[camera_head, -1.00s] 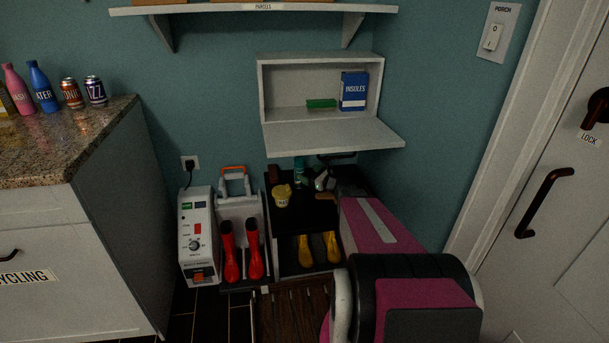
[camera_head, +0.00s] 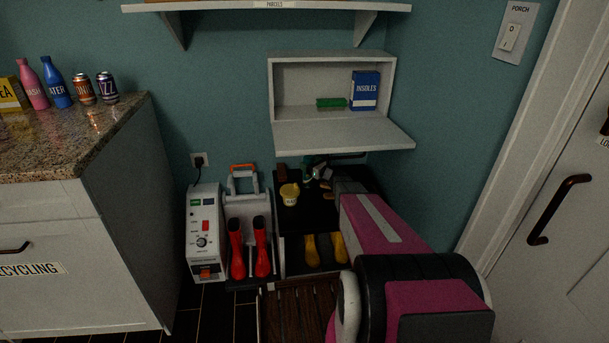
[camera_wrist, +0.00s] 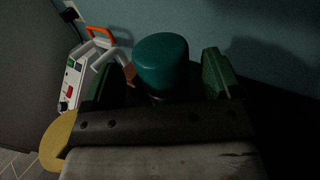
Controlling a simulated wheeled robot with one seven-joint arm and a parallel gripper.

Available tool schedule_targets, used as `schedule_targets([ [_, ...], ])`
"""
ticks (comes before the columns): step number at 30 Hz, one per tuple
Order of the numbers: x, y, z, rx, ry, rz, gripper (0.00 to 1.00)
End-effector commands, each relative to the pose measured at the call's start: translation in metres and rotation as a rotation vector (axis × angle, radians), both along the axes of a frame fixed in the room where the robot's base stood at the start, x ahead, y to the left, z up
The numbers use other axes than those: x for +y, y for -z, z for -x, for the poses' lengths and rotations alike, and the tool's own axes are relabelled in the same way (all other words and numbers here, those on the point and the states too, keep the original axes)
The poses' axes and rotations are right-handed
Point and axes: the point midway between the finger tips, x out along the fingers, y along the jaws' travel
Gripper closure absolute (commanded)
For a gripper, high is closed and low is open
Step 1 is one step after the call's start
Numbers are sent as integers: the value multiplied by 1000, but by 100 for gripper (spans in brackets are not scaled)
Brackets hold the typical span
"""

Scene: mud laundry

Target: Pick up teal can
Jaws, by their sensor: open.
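The teal can (camera_wrist: 161,60) shows in the wrist view as a rounded teal top, standing between the two green fingers of my gripper (camera_wrist: 159,78). Its lower part is hidden behind the dark gripper body. The fingers are apart, one on each side of the can, with the left one close to it; I cannot tell whether either touches. In the head view my gripper (camera_head: 314,172) is at the back of the black bench top, under the white wall cabinet, and largely covers the can there.
The open white cabinet (camera_head: 342,137) hangs just above my gripper. A yellow tub (camera_head: 290,194) stands to the left on the black bench (camera_head: 300,222). A boot dryer with red boots (camera_head: 262,247) is further left. The teal wall is close behind.

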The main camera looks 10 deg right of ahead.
Motion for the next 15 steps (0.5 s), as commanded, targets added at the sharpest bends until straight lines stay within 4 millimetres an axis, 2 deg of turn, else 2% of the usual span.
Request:
schedule_targets([
  [1, 5, 1, -9, -1, -1, 1, 16],
  [4, 12, 1, -20, -1, -2, 0, 16],
  [12, 15, 0, -23, -1, -1, 1, 16],
  [13, 15, 0, -23, -1, -1, 1, 19],
  [15, 15, 0, -23, -1, -1, 1, 42],
])
